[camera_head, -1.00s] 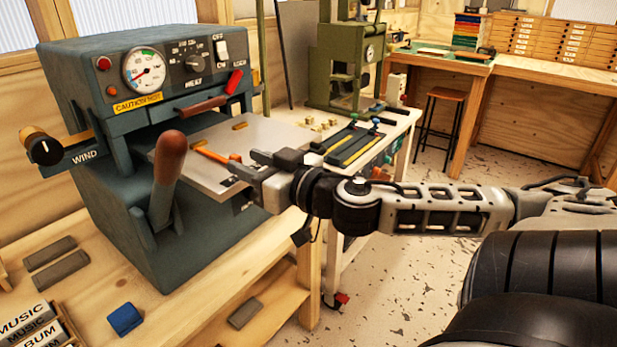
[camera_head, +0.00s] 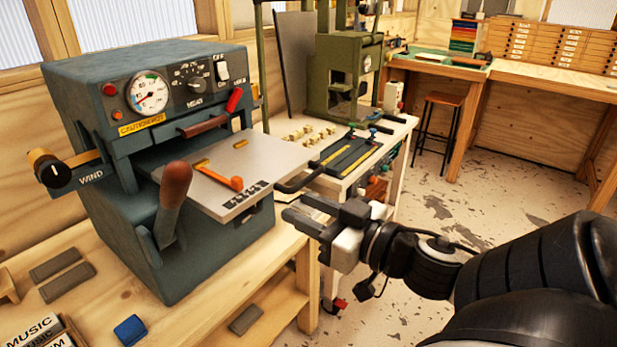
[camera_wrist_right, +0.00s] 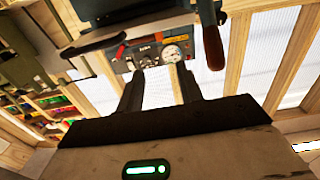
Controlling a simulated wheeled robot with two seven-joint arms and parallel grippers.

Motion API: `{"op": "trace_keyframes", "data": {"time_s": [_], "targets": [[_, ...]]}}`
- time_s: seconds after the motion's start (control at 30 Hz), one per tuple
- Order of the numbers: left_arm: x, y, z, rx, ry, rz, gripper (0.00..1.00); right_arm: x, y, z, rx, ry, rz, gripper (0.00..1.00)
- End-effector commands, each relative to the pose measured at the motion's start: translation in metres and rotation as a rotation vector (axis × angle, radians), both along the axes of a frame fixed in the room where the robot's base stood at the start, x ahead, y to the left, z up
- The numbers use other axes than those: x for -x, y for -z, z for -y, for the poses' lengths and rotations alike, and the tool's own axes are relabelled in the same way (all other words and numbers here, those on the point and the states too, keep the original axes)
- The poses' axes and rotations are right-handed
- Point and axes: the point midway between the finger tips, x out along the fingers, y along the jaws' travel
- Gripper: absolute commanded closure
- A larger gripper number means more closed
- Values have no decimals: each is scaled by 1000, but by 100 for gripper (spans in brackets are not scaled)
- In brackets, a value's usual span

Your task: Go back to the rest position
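My right gripper (camera_head: 297,207) is in front of the grey-green machine (camera_head: 150,90), just right of and below the front corner of its metal plate (camera_head: 255,160). Its two fingers are apart and nothing shows between them. In the right wrist view the gripper (camera_wrist_right: 158,80) also has spread, empty fingers, with the machine's gauge beyond them. An orange lever (camera_head: 220,178) lies on the plate, clear of the gripper. My left gripper is not in view.
A red-brown handle (camera_head: 174,185) stands up at the machine's front. A dark bar handle (camera_head: 300,180) juts out close to my right gripper, by the white table (camera_head: 398,128). A stool (camera_head: 443,100) stands behind. The floor (camera_head: 480,190) at right is open.

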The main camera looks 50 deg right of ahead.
Motion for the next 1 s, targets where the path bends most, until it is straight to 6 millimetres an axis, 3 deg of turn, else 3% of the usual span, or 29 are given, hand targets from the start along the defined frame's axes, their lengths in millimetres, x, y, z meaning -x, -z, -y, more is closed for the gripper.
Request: {"op": "trace_keyframes", "data": {"time_s": [0.47,0.57,0.67,0.77,0.87,0.9,1.0], "targets": [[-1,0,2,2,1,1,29,0,0,0,-1,0,0,64],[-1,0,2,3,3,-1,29,-1,8,3,-3,15,-12,64],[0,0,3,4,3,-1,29,0,40,12,-3,68,-68,64],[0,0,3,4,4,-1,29,4,100,13,-1,131,-181,64],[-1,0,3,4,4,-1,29,11,173,-9,4,146,-330,64],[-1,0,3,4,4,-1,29,14,200,-25,7,133,-388,64],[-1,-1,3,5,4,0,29,23,253,-73,23,66,-509,64]]}}
